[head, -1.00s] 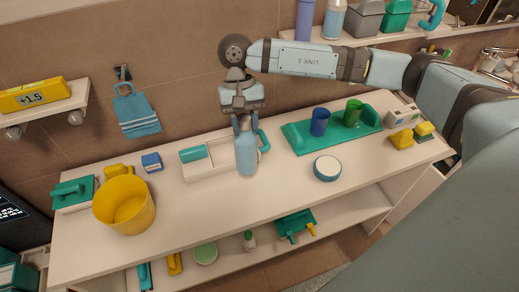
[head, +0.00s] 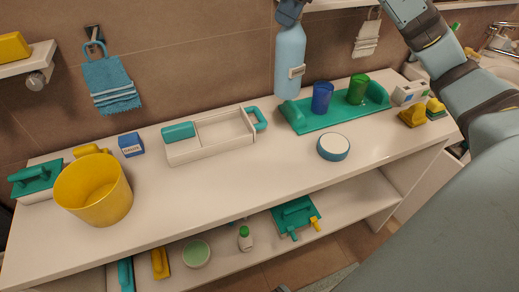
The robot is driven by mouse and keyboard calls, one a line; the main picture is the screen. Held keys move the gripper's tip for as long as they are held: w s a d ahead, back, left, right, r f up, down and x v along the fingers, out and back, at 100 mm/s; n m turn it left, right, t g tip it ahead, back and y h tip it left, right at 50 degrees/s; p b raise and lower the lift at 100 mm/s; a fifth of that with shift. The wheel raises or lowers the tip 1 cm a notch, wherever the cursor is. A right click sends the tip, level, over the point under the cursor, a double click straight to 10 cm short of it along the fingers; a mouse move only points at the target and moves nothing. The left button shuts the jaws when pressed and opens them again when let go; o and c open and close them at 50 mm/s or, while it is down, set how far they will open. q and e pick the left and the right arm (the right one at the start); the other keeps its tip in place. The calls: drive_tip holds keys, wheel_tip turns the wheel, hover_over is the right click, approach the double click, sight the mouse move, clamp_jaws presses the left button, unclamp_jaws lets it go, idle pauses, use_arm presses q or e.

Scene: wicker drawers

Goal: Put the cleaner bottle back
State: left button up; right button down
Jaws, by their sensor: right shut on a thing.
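The light blue cleaner bottle (head: 289,65), with a small pale label, hangs upright in the air at the top middle. My right gripper (head: 290,13) is shut on its top, at the upper picture edge; part of the gripper is cut off. The bottle's base is just above or in front of the left end of the green tray (head: 335,122); I cannot tell the exact depth. A white caddy (head: 213,149) with teal handles stands on the counter to the left, its visible compartment empty. My left gripper is not in view.
A blue cup (head: 321,97) and a green cup (head: 358,88) stand on the green tray. A round blue-white container (head: 333,147) and a yellow bucket (head: 95,190) stand on the counter (head: 220,205). A shelf edge (head: 345,4) shows at the top.

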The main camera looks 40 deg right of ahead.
sight(290, 94)
drive_tip(key=shift+s+d+r+m+h+b, duration=0.35)
drive_tip(key=shift+d+m, duration=0.2)
drive_tip(key=shift+m, duration=0.35)
drive_tip(key=shift+s+d+f+t, duration=0.1)
drive_tip(key=shift+s+f+t, duration=0.05)
drive_tip(key=shift+f+t, duration=0.15)
drive_tip(key=shift+m, duration=0.3)
wheel_tip(290, 94, down, 15)
drive_tip(key=b, duration=0.2)
drive_tip(key=shift+r+b, duration=0.2)
drive_tip(key=shift+b, duration=0.1)
drive_tip(key=shift+f, duration=0.85)
drive_tip(key=shift+f+b, duration=0.3)
drive_tip(key=shift+f, duration=1.15)
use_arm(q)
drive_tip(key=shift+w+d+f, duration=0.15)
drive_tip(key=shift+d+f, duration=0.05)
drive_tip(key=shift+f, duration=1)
